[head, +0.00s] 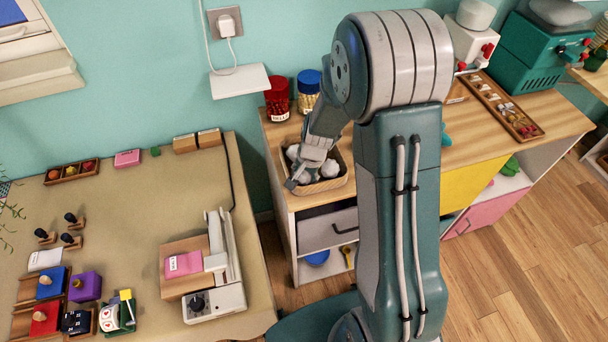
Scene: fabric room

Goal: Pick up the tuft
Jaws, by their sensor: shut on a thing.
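Pale, fluffy tufts (329,168) lie in a woven basket (328,187) on the wooden counter, in the middle of the head view. My gripper (300,178) reaches down into the left front part of the basket and is shut on a tuft. The held tuft is mostly hidden by the fingers, and I cannot tell whether it is clear of the others. Another bit of pale tuft (291,152) shows at the basket's back left, beside the gripper.
A red-filled jar (278,100) and a blue-lidded jar (308,88) stand behind the basket. A compartment tray (505,107) lies on the counter at right. A beige table (120,215) at left holds stamps, coloured blocks and a white device (215,303).

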